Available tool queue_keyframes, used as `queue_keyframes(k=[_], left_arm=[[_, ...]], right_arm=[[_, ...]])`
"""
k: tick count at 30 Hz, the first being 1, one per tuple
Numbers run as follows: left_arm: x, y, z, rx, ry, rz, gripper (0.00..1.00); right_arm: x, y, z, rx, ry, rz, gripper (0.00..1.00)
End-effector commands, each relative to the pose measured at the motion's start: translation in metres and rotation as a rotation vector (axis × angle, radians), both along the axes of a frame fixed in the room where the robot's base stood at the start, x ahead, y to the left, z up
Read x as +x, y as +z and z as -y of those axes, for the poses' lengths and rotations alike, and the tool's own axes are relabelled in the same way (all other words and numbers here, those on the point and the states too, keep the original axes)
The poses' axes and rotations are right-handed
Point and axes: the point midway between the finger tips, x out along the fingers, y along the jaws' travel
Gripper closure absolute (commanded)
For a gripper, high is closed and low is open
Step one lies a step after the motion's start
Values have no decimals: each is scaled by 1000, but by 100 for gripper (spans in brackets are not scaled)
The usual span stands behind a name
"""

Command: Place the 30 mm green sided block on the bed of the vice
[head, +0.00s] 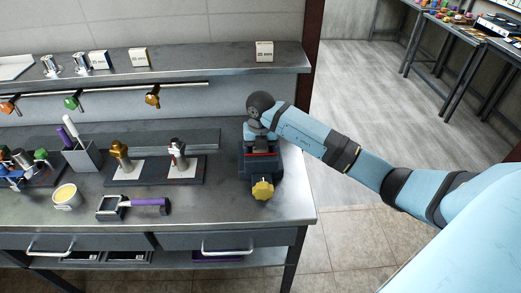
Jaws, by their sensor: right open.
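The vice (261,170) stands at the right end of the workbench, dark with a red line across it and a yellow knob at its front. My right arm comes in from the right, and my right gripper (259,138) points down over the back of the vice. It is open; its fingers are small and partly hidden by the wrist. A small brownish shape shows between the gripper and the red line; I cannot tell whether it is a block or part of the vice. No green side of a block can be made out. My left gripper is not in view.
A raised shelf (200,65) runs behind, with white labelled boxes (264,51) too small to read. Left of the vice are a stand with two upright tools (120,155), a purple-handled tool (150,206) and a cup (66,196). The bench front near the vice is clear.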

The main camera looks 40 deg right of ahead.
Motion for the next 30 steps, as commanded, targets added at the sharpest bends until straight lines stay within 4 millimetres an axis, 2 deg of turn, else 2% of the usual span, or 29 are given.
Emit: queue_keyframes(k=[15, 20, 30], left_arm=[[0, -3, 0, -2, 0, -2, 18], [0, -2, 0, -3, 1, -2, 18], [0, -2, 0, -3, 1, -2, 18]], right_arm=[[1, 71, 0, 1, 1, 3, 22], [0, 78, 0, 0, -1, 0, 22], [0, 77, 0, 0, -1, 0, 22]])
